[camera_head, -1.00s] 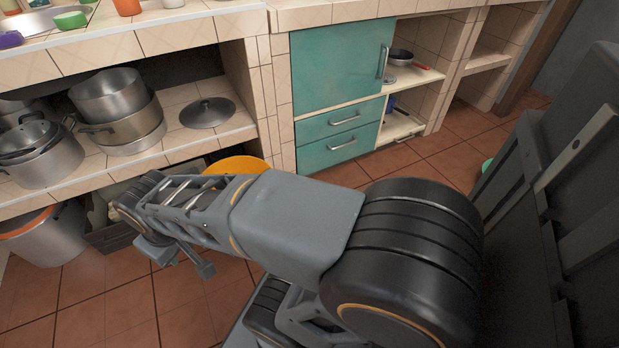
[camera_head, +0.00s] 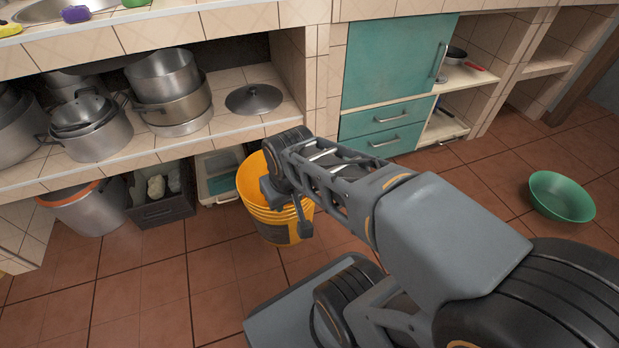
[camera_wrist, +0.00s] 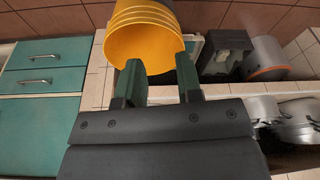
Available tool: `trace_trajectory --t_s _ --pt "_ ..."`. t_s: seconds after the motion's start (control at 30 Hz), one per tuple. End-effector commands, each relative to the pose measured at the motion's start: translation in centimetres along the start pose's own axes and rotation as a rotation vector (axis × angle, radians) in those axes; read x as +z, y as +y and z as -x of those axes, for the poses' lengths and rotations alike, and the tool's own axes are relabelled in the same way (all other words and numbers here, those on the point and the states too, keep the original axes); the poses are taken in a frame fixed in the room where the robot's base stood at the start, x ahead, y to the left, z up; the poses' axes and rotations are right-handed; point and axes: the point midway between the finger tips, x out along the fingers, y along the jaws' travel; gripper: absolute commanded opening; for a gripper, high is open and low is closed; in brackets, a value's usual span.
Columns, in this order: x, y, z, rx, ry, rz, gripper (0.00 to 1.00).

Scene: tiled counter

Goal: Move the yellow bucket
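The yellow bucket (camera_head: 257,202) stands on the tiled floor in front of the low shelf, partly hidden behind my arm in the head view. In the wrist view the bucket (camera_wrist: 143,38) is at the top centre, its open mouth facing the camera. My gripper (camera_wrist: 159,80) is open, its two dark green fingers well apart and nothing clearly held between them. The fingertips overlap the bucket's near rim in the picture; I cannot tell whether they touch it. In the head view my gripper (camera_head: 288,208) is in front of the bucket.
A dark crate (camera_head: 160,205) and a metal pot (camera_head: 92,212) with an orange rim stand left of the bucket under the shelf. Pots (camera_head: 172,85) sit above. A teal cabinet (camera_head: 395,65) is behind. A green bowl (camera_head: 562,196) lies on the floor at right.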

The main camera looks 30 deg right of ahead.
Motion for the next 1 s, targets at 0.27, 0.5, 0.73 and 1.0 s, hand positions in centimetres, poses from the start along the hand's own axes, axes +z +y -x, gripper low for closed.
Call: trace_trajectory --t_s 0.27,0.5,0.73,1.0 --pt "-4.6 2.1 -0.7 0.003 -0.042 -0.222 0.33" --pt "-10.5 6.6 -5.9 0.024 -0.096 -0.644 0.33" --pt "-12.1 11.1 -12.8 0.058 -0.133 -1.000 0.33" --pt "-10.9 14.0 -18.3 0.090 -0.152 -1.242 0.33"
